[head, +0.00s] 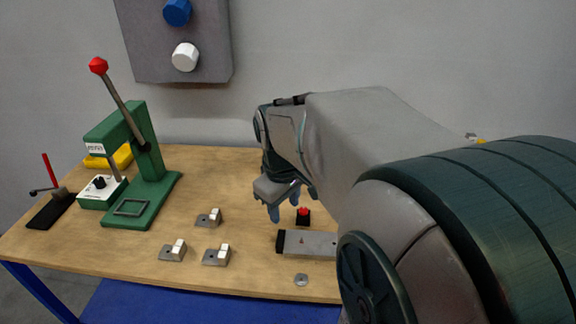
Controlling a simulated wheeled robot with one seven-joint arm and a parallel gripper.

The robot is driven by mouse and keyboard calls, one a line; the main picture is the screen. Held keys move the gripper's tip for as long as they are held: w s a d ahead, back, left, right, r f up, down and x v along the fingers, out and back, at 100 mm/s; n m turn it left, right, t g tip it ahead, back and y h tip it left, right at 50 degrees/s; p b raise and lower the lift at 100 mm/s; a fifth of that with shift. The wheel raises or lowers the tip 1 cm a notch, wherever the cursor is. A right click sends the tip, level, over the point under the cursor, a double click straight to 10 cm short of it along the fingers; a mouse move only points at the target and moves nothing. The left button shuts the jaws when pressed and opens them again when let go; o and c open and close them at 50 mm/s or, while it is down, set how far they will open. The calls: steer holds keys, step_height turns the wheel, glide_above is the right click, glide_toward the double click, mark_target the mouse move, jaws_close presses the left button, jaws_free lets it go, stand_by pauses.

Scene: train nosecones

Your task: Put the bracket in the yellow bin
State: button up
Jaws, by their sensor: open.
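Three small grey metal pieces with a flat base and an upright pale block look like brackets: one at the back (208,219), one at front left (172,252) and one at front right (216,256). All lie on the wooden table, apart from each other. A yellow object (123,157), possibly the yellow bin, is partly hidden behind the green press. My gripper (284,203) is open with bluish fingertips pointing down over the table, to the right of the brackets. Nothing shows between its fingers, and my arm hides part of it.
A green lever press (148,170) stands at the left, with a white-topped control box (102,189) beside it. A red button (303,214), a grey flat device (308,243) and a small disc (301,280) lie near my gripper. My arm hides the table's right side.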

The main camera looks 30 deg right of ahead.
steer(key=w+d+f+n+g+y+p, duration=0.1)
steer(key=w+d+n, duration=0.35)
steer(key=d, duration=0.65)
steer(key=w+d+f+n+g+p, duration=0.1)
steer(key=w+d+f+n, duration=0.3)
steer(key=d, duration=0.7)
steer(key=shift+m, duration=0.45)
steer(key=f, duration=0.5)
steer(key=shift+w+d+f, duration=0.3)
steer(key=shift+w+f, duration=0.05)
steer(key=shift+f, duration=0.05)
steer(key=shift+w+f+p, duration=0.1)
steer(key=shift+f+p, duration=0.55)
steer(key=shift+f, duration=2.35)
jaws_close()
